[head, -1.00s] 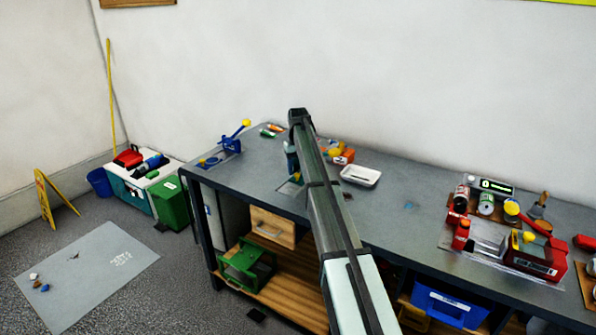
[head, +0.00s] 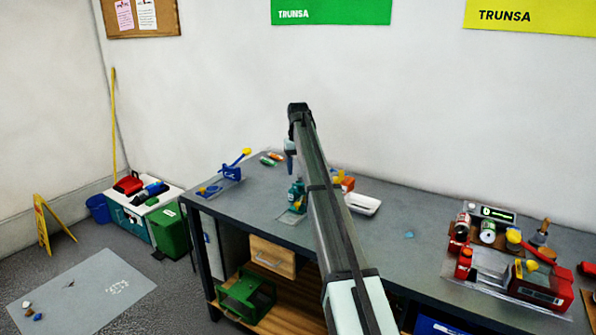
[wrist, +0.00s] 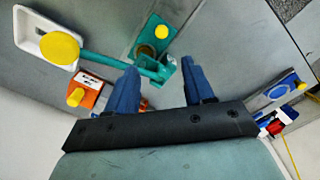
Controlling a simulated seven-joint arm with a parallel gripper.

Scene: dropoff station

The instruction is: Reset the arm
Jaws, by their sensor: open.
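My gripper (wrist: 158,66) is open, with two blue fingers apart and nothing between them. In the head view my arm reaches out over the grey bench (head: 395,235), and one blue finger shows below its far end. The gripper is above a teal device (head: 297,195), apart from it. In the wrist view the teal device (wrist: 150,48) has a yellow knob and a long teal lever ending in a yellow ball (wrist: 60,48). The lever crosses in front of the white tray (wrist: 28,40).
An orange box (wrist: 88,97) with a yellow button stands close to the fingers. A blue lever device (head: 228,173) is at the bench's left end. A red-and-grey station (head: 510,275) with cans is on the right. The bench between tray and station is mostly clear.

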